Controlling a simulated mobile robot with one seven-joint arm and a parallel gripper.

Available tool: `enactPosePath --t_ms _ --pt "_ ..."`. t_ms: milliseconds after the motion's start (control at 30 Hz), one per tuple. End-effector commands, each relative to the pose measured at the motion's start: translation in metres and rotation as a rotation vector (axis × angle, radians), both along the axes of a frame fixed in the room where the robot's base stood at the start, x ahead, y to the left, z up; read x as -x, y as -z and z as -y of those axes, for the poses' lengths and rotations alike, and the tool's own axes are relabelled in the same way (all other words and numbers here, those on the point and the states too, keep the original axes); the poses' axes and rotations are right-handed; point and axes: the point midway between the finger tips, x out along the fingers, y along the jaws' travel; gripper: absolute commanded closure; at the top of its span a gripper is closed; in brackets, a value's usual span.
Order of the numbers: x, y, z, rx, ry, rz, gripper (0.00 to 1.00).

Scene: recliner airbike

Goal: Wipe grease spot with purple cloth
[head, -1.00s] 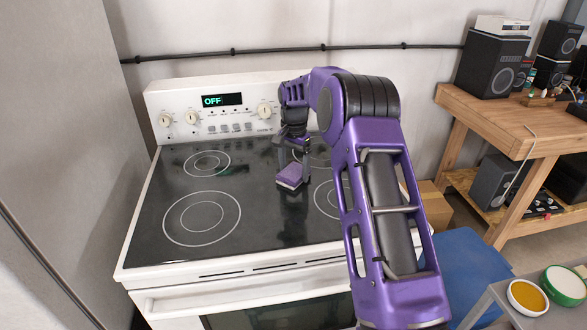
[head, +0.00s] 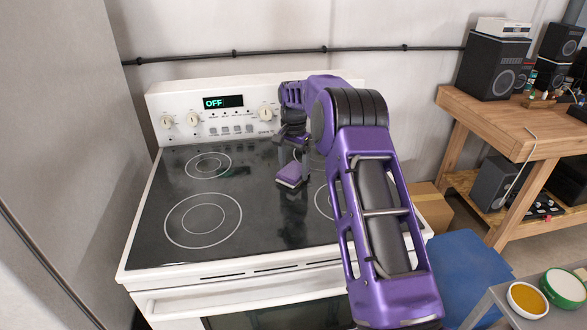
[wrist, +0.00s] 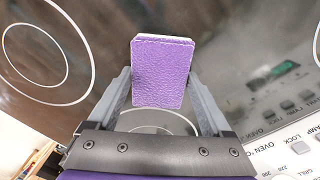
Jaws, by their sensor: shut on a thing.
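The purple cloth (head: 291,174) is a small folded pad with a pale underside. In the head view it is at the middle of the dark glass stovetop (head: 262,205). My gripper (head: 292,158) points down and is shut on the cloth, which also shows between the fingers in the wrist view (wrist: 163,73). The cloth is at or just above the glass; I cannot tell if it touches. Faint smudges show on the glass around it, but I cannot make out a distinct grease spot. My arm hides the right part of the stovetop.
The stove's back panel (head: 225,117) with knobs and an "OFF" display rises behind the glass. A grey wall (head: 60,120) stands close on the left. A wooden bench (head: 520,125) with speakers is at the right. Two bowls (head: 527,298) (head: 563,288) sit at the lower right.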

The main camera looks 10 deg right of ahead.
Motion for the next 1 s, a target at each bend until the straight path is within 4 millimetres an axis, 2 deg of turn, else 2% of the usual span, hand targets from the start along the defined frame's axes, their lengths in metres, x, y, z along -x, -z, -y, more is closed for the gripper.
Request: enactPosePath --t_ms 567,1000 --pt "0.021 0.001 0.000 0.000 0.001 0.003 0.61" --pt "0.002 0.005 0.001 0.000 0.001 0.000 0.61"
